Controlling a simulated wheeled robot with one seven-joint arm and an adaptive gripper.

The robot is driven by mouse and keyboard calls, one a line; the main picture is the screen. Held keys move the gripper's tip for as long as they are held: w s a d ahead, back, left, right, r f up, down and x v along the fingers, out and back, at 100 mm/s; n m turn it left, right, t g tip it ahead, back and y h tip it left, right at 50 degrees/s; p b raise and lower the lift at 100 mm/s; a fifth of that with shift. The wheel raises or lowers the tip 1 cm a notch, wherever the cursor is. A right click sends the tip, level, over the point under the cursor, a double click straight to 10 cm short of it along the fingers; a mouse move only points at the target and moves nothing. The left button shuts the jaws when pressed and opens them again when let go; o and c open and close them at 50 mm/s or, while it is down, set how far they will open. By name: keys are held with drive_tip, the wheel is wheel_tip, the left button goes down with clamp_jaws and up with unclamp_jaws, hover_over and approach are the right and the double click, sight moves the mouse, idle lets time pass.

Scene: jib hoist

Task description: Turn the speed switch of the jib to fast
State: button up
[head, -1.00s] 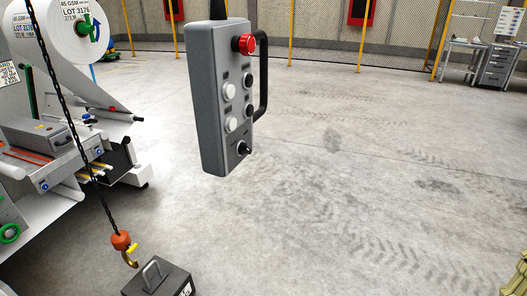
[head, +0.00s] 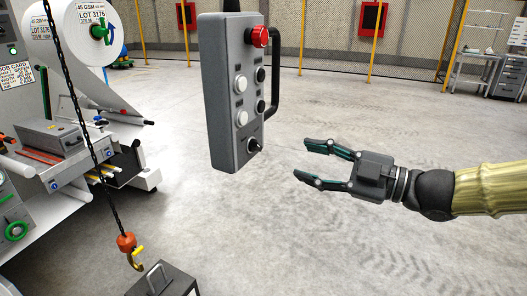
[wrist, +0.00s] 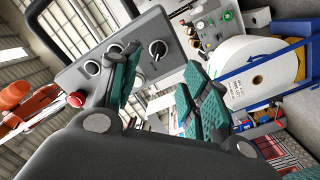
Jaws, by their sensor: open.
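The grey jib pendant (head: 222,110) hangs in the middle of the head view. Its speed switch (head: 254,145) is a black rotary knob with a pale pointer, at the bottom of the button face. The knob also shows in the wrist view (wrist: 158,49), beyond the fingers. My gripper (head: 306,162) is open and empty. It is to the right of the pendant's lower end, fingers pointing at it, apart from the knob. The lettering around the knob is too small to read.
The pendant has a red stop button (head: 257,37), white and black push buttons and a black side handle (head: 275,75). A chain with a hook (head: 136,258) hangs at left above a dark weight (head: 165,281). A roll machine (head: 75,150) stands left. The floor at right is open.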

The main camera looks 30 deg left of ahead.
sight(260, 148)
drive_tip(key=a, duration=0.3)
drive_tip(key=s+a, duration=0.1)
drive_tip(key=a, duration=0.6)
drive_tip(key=shift+s+a+r+p, duration=0.15)
drive_tip(key=shift+a+r+p, duration=0.05)
drive_tip(key=shift+a+p, duration=0.2)
drive_tip(key=shift+c, duration=0.3)
clamp_jaws()
